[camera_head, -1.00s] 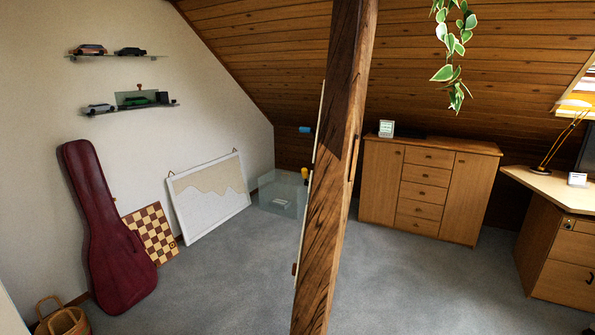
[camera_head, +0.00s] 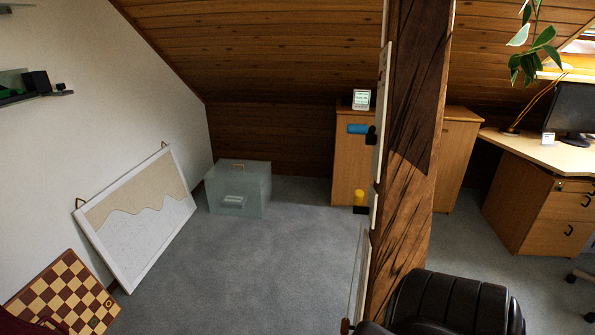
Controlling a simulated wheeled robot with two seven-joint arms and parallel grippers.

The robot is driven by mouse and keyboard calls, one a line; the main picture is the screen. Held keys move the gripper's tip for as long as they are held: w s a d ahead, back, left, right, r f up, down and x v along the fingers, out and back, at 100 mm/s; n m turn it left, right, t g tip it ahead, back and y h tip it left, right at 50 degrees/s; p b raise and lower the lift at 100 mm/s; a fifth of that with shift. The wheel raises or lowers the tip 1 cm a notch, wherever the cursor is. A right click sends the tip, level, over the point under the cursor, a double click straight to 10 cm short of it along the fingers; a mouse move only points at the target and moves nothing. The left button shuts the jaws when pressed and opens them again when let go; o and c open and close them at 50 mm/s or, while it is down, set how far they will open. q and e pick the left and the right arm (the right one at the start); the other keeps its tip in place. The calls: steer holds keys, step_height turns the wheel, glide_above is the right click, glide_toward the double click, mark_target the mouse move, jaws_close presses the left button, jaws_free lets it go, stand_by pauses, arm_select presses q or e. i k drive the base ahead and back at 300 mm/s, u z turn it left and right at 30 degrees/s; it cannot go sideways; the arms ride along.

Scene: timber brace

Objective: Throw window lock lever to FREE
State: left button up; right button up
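A blue handle (camera_head: 357,129) on a black mount sticks out to the left from a narrow white panel (camera_head: 382,110) on the timber post (camera_head: 408,150). A yellow knob-like piece (camera_head: 359,197) with a dark base sits lower on the same side of the post. A small dark reddish piece (camera_head: 345,326) shows near the bottom of the post. No label is readable, so I cannot tell which of these is the window lock lever or how it is set. Neither of my grippers is in view.
A black ribbed padded shape, like a chair (camera_head: 455,302), stands low in front of the post. A desk (camera_head: 545,165) is at right, a wooden cabinet (camera_head: 350,155) behind the post. A translucent box (camera_head: 240,190), framed board (camera_head: 140,215) and chessboard (camera_head: 62,295) are left. Carpet between is clear.

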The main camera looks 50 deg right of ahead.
mark_target(359, 195)
steer(key=i, duration=0.9)
steer(key=z, duration=2.05)
